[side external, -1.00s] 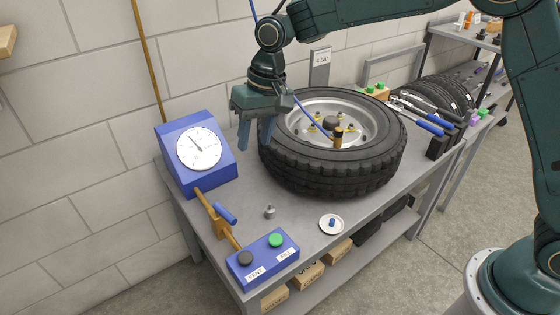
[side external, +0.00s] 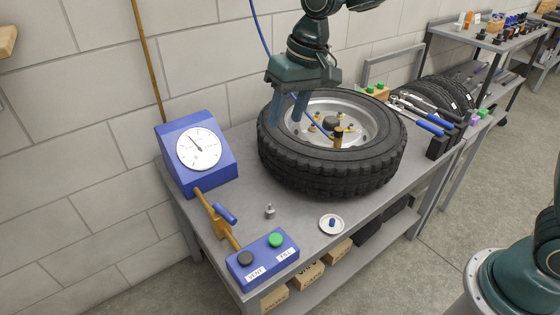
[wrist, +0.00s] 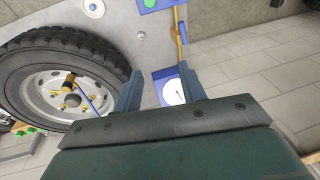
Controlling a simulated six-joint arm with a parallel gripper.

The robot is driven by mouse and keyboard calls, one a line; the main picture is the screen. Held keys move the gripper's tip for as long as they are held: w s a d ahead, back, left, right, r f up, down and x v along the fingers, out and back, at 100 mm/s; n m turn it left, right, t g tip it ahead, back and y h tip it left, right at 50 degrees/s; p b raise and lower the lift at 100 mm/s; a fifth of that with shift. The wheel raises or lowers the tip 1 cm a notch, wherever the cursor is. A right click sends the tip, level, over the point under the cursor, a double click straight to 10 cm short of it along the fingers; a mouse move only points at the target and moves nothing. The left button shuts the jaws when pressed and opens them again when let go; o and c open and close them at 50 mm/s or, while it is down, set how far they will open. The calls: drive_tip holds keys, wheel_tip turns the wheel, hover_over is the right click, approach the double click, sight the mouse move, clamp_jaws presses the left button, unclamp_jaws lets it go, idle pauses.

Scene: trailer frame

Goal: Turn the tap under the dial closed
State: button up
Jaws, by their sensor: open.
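The dial (side external: 199,149) is a white round gauge on a blue sloped box at the left end of the bench. The tap (side external: 225,214) has a blue lever on a brass pipe that runs from below the dial to the blue button box. My gripper (side external: 289,108) is open and empty. It hangs over the left side of the tyre (side external: 330,165), to the right of the dial and well above the tap. In the wrist view the dial (wrist: 174,92) shows between the open fingers of my gripper (wrist: 165,85), with the tap's blue lever (wrist: 183,32) beyond.
A blue button box (side external: 262,259) with black VENT and green FILL buttons sits at the bench's front. A small metal cap (side external: 270,211) and a white dish (side external: 332,224) stand on bare bench. A blue hose leads to a brass fitting (side external: 338,138) on the wheel.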

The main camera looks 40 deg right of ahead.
drive_tip(key=shift+c, duration=0.4)
drive_tip(key=shift+w+a+f, duration=0.1)
drive_tip(key=shift+f, duration=0.05)
drive_tip(key=c, duration=0.8)
drive_tip(key=shift+w+a+f+n, duration=0.15)
drive_tip(key=shift+a+n, duration=0.05)
drive_tip(key=shift+n, duration=0.2)
clamp_jaws()
drive_tip(key=w+a+f+n+g+y, duration=0.1)
drive_tip(key=w+a+f+n, duration=0.2)
drive_tip(key=a+f+n, duration=0.4)
drive_tip(key=w+a+f+n+g+y, duration=0.1)
drive_tip(key=w+a+f+n, duration=0.2)
drive_tip(key=a+f+n, duration=0.4)
drive_tip(key=f+n, duration=0.1)
drive_tip(key=n, duration=0.3)
drive_tip(key=shift+f+n, duration=0.25)
drive_tip(key=shift+n, duration=0.15)
